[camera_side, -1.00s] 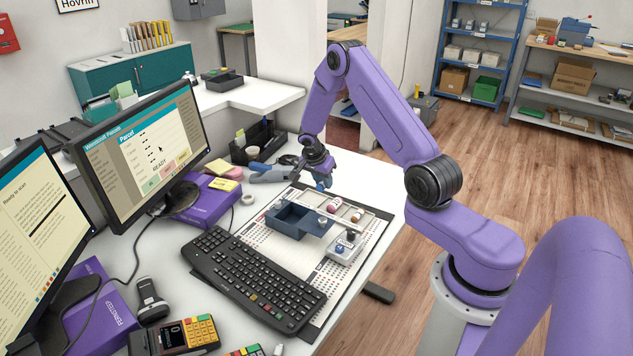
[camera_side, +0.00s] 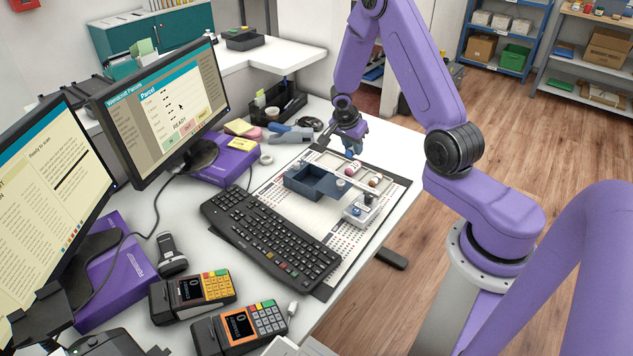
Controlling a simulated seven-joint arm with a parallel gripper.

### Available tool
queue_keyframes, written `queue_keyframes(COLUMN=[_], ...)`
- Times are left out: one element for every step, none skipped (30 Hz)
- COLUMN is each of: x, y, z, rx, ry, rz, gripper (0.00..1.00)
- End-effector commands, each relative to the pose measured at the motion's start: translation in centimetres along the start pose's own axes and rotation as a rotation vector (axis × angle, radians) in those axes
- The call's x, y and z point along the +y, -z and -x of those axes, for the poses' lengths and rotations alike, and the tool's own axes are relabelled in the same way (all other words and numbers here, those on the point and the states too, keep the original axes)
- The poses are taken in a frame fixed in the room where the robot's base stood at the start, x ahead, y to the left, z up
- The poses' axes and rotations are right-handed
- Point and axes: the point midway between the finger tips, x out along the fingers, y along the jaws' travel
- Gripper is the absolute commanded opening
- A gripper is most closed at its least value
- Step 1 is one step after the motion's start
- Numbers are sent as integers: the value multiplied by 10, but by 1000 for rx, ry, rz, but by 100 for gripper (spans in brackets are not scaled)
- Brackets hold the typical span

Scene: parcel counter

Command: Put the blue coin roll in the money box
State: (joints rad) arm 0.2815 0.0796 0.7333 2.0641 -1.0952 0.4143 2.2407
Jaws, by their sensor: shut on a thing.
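My gripper (camera_side: 350,143) points down above the far edge of the white mat (camera_side: 285,249), behind the money box and the tray. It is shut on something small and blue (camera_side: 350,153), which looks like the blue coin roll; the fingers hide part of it. The dark blue money box (camera_side: 304,186) sits on the mat, nearer the camera and to the left of my gripper. Its top is open, and its inside looks empty from here.
A small grey device (camera_side: 357,213) is right of the box. A black keyboard (camera_side: 270,240) lies in front. Monitors (camera_side: 165,95) and a purple carton (camera_side: 225,163) stand left.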

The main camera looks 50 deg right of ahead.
Motion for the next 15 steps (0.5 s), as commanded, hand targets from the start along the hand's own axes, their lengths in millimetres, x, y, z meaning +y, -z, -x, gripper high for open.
queue_keyframes(x=[0, 0, 0, 0, 0, 0, 0, 0, 0, 0, 0, -1, -2, -4, -8], y=[0, 0, 0, 0, 0, 0, 0, 0, 0, 0, 0, 0, -1, -2, -5], z=[0, 0, 0, 0, 0, 0, 0, 0, 0, 0, 0, 0, 0, 0, 1], rx=[1, 1, 1, 1, 1, 1, 1, 1, 1, 1, 1, 1, 1, 2, 4], ry=[0, 0, 0, 0, 0, 0, 0, 0, 0, 0, 0, 1, 1, 2, 3], rz=[0, 0, 0, 0, 0, 0, 0, 0, 0, 0, 0, 0, 0, 1, 3], gripper=[0, 0, 0, 0, 0, 0, 0, 0, 0, 0, 0, 0, 0, 0, 0])
